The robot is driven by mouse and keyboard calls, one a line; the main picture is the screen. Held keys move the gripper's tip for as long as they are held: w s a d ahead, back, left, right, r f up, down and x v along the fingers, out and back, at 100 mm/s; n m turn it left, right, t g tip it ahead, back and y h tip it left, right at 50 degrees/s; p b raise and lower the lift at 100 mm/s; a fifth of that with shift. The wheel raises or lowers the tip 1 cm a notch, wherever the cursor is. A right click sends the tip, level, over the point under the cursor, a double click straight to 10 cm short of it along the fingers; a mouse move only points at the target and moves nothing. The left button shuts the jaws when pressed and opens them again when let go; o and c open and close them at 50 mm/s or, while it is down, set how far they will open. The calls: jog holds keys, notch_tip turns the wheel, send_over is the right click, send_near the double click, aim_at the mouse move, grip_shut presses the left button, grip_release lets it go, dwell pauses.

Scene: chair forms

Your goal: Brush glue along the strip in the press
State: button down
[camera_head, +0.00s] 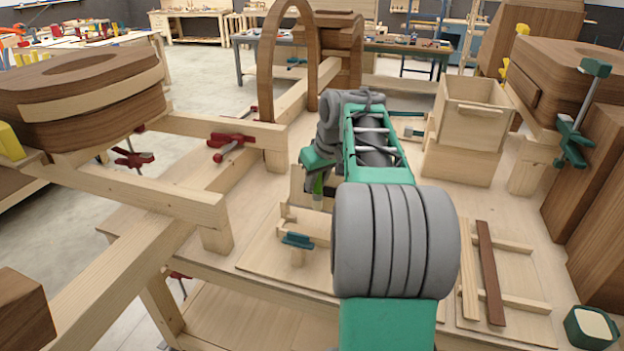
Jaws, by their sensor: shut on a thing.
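My gripper (317,172) is at the centre, partly hidden by my own arm. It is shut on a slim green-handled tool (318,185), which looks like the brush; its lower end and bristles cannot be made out. Just below is a small pale wooden press (292,214) with a teal clamp part (297,240), standing on a thin board. A pale strip (308,229) seems to lie in it, its right part hidden behind my arm. The tool is above the press; I cannot tell whether it touches the strip. A green pot with cream contents (592,327) stands at the bottom right.
A dark strip (490,272) lies across a pale wooden rack right of my arm. An open wooden box (473,111) stands behind it. Curved forms with clamps flank the bench (220,260). Bare bench top shows left of the press.

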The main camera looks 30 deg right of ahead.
aim_at(316, 208)
jog(key=w+a+f+b, duration=0.4)
jog(key=w+a+f, duration=0.1)
jog(key=w+f, duration=0.1)
jog(key=s+d+b, duration=0.1)
jog(key=s+d, duration=0.9)
jog(key=s, duration=0.3)
jog(key=w+a, duration=0.1)
jog(key=w, duration=0.1)
jog(key=w+a, duration=0.3)
jog(key=w, duration=0.1)
jog(key=shift+a+r, duration=0.2)
jog(key=shift+a, duration=0.05)
jog(key=shift+w+a+f+b, duration=0.1)
jog(key=shift+w+f+b, duration=0.05)
jog(key=shift+f+b, duration=0.35)
jog(key=shift+w+a+f+b, duration=0.15)
jog(key=shift+f+b, duration=0.2)
jog(key=shift+f, duration=0.2)
jog(key=shift+d, duration=0.1)
jog(key=shift+f+b, duration=0.3)
jog(key=shift+f, duration=0.2)
